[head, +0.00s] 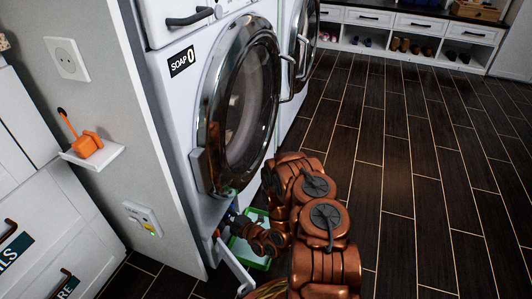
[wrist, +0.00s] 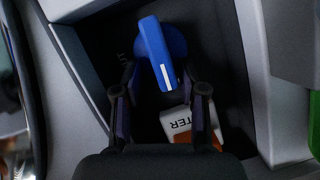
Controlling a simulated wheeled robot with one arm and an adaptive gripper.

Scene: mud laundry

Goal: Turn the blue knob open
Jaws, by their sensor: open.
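The blue knob (wrist: 160,52) is in the upper middle of the wrist view, inside a dark recess. Its grip slants slightly, with a white line on its lower end. My gripper (wrist: 160,90) is open, with one fingertip low on each side of the knob's lower end. The fingers look apart from the knob, though depth is hard to judge. In the head view my arm reaches down to the bottom of the front washer (head: 190,110), and I cannot make out the knob there.
A white tag (wrist: 180,124) with black letters and an orange part lies behind the right finger. A green tray (head: 240,250) sits on the floor below the washer. An opened white flap (head: 232,264) sticks out beside it. Dark floor to the right is clear.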

